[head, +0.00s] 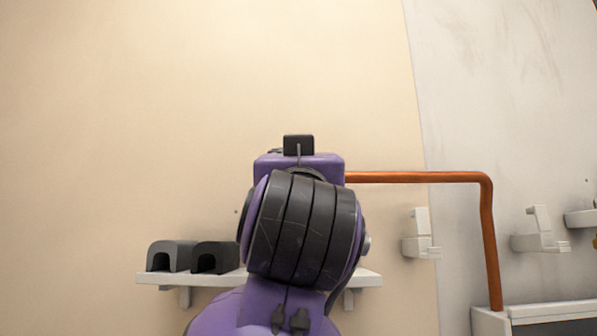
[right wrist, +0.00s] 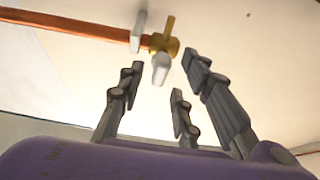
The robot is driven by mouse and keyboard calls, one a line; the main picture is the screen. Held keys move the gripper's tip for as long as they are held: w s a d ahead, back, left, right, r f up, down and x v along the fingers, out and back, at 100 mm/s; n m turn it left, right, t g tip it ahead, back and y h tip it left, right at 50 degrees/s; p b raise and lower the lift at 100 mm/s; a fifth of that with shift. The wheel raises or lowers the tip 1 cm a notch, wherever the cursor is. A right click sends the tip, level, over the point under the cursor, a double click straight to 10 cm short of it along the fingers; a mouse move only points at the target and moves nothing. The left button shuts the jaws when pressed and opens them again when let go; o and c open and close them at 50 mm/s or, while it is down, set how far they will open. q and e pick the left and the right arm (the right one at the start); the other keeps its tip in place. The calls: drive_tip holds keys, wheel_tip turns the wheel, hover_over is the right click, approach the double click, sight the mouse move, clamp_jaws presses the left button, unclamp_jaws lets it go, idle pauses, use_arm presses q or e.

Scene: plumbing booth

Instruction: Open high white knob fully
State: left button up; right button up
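The white knob (right wrist: 161,68) sits on a brass valve (right wrist: 167,44) at the end of a copper pipe (right wrist: 65,24) in the right wrist view. My right gripper (right wrist: 164,84) is open, with its grey fingers spread and pointing at the knob. The knob shows between the fingertips, and nothing is seen gripped. I cannot tell whether a finger touches it. In the head view my purple and black arm hides the knob, the valve and the gripper. My left gripper is in neither view.
The copper pipe (head: 420,177) runs right from behind my arm, then bends down. A white shelf (head: 150,278) below holds two dark arched blocks (head: 170,257). White wall brackets (head: 420,248) stand to the right. The wall at upper left is clear.

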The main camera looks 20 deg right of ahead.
drive_tip(key=v, duration=1)
drive_tip(key=shift+s, duration=0.35)
